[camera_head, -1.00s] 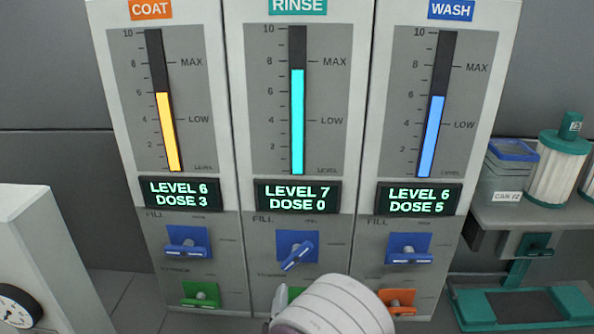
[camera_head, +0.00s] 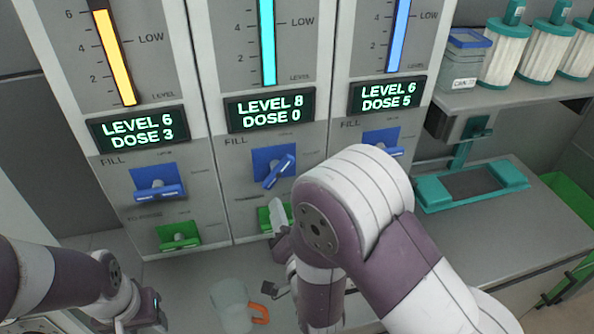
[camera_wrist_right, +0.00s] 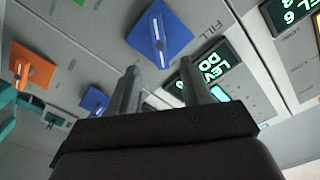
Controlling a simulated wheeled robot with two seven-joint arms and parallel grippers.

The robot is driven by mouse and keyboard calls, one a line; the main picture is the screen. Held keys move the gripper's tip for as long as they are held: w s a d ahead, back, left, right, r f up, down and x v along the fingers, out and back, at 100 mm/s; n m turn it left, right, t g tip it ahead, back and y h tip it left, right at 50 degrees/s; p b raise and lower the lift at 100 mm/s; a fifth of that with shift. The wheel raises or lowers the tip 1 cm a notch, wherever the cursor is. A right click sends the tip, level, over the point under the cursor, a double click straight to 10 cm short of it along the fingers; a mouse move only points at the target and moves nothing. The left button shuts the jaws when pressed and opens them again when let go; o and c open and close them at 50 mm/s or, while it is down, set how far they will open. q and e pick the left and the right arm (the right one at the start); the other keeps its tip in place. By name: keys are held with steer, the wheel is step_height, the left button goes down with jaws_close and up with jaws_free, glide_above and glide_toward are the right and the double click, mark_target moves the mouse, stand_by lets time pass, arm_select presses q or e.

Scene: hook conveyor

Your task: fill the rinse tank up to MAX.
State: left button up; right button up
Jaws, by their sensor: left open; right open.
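The rinse panel's display (camera_head: 270,108) reads LEVEL 8, DOSE 0. Its cyan level bar (camera_head: 267,45) runs off the top of the head view, so its top and the MAX mark are hidden. The rinse blue fill handle (camera_head: 279,171) is turned diagonally on its blue plate. It also shows in the right wrist view (camera_wrist_right: 158,42), just beyond the fingers. My right gripper (camera_wrist_right: 158,75) is open and empty, in front of the rinse panel below the fill handle. My left gripper (camera_head: 142,315) is open at the lower left, away from the panels.
The coat fill handle (camera_head: 159,191) and partly hidden wash fill handle (camera_head: 392,151) are level. A green handle plate (camera_head: 268,217) is partly behind my right gripper. A pale jug (camera_head: 230,305) with an orange handle stands below. Filter cartridges (camera_head: 508,52) line the right shelf.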

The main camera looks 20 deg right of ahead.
mark_target(278, 175)
steer(key=w, duration=0.2)
steer(key=w+p, duration=0.2)
steer(key=w, duration=0.1)
steer(key=shift+w+d+r, duration=0.3)
steer(key=shift+w+d, duration=0.05)
steer(key=w, duration=0.3)
steer(key=w+p, duration=0.1)
steer(key=w, duration=0.1)
steer(key=shift+w+a+f, duration=0.15)
steer(key=shift+a+f, duration=0.05)
steer(key=shift+a, duration=0.05)
steer(key=shift+w+d, duration=0.1)
steer(key=shift+w, duration=0.4)
jaws_close()
